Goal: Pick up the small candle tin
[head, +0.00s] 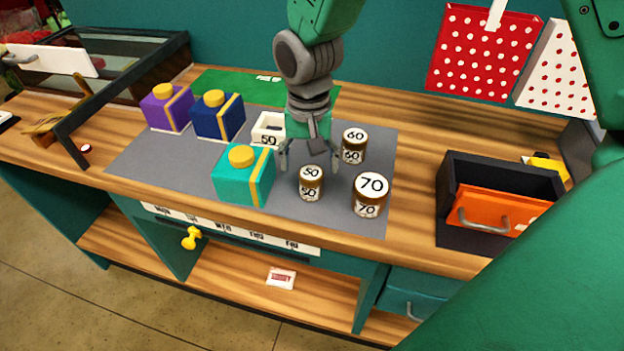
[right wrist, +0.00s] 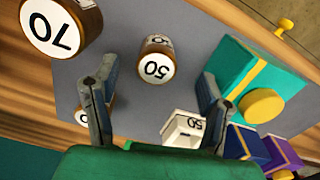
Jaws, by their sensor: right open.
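The small candle tin (head: 311,183) is brown with a white top marked 50 and stands upright on the grey mat (head: 185,163). In the right wrist view the tin (right wrist: 155,62) shows between and beyond the fingers. My right gripper (head: 310,160) is open and empty, its fingers spread just behind and above the tin. In the right wrist view the gripper (right wrist: 150,85) has a finger on each side, apart from the tin. A larger tin marked 70 (head: 370,194) stands to the right, and one marked 60 (head: 354,145) behind. My left gripper is not in view.
A teal box (head: 243,176) with a yellow lid stands close left of the tin. A small white box marked 50 (head: 268,127), a blue box (head: 218,117) and a purple box (head: 167,108) stand further left. A black bin (head: 454,182) with an orange item stands right.

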